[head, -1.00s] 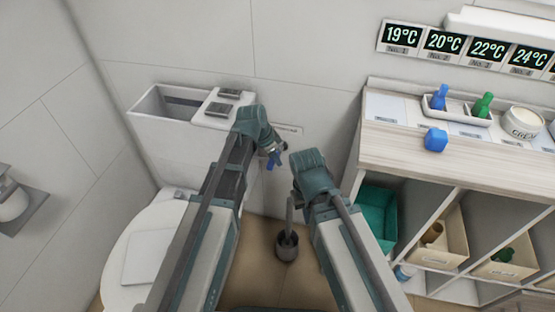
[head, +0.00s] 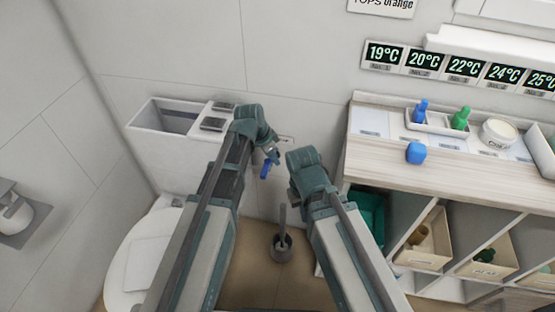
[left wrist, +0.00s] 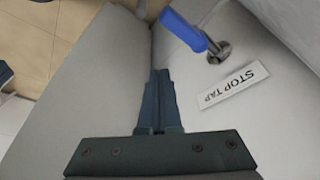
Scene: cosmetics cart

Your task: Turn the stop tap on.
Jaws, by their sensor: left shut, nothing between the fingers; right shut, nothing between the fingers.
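The stop tap has a blue lever handle (head: 265,170) low on the wall, just below my left gripper (head: 273,156) in the head view. In the left wrist view the blue lever (left wrist: 186,31) slants from upper left down to a round metal fitting (left wrist: 219,52) in the wall. A white STOP TAP label (left wrist: 233,84) is beside the fitting. My left gripper (left wrist: 160,73) is shut and empty, with its tips apart from the lever. My right gripper (head: 295,198) is shut, low beside the cabinet and mostly hidden by its own arm.
A toilet (head: 140,255) is at lower left, with an open cistern (head: 150,118) on the wall above it. A toilet brush holder (head: 282,248) stands on the floor between my arms. A wooden shelf unit (head: 390,160) with bins closes off the right side.

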